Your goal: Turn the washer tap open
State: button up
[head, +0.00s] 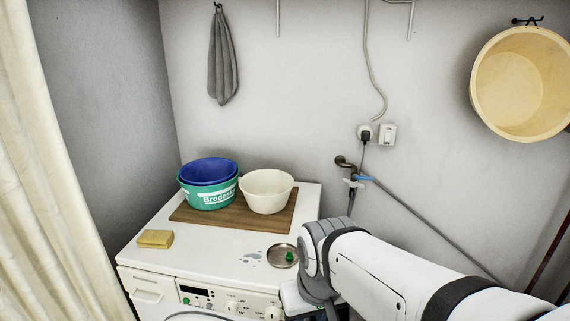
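The washer tap (353,182) is on the back wall, just right of the washing machine. A brassy round fitting (343,162) is just above, at the wall. A dark hose or pipe runs down from the tap. My arm comes in from the lower right, and its wrist is in front of the washing machine's right side, below the tap in the picture and apart from it. My gripper's fingers do not show; they are hidden or below the picture's edge.
The white washing machine (220,252) carries a wooden board (225,225) with a green and blue tub (208,198) and a cream bowl (266,205). A yellow sponge (155,238) and a metal dish (277,262) lie in front. A grey pipe (430,225) slants down right of the tap.

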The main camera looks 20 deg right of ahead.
aim_at(355, 176)
jog(key=u, duration=0.05)
jog(key=k, duration=0.55)
jog(key=z, duration=0.6)
jog(key=i, duration=0.95)
jog(key=u, duration=0.2)
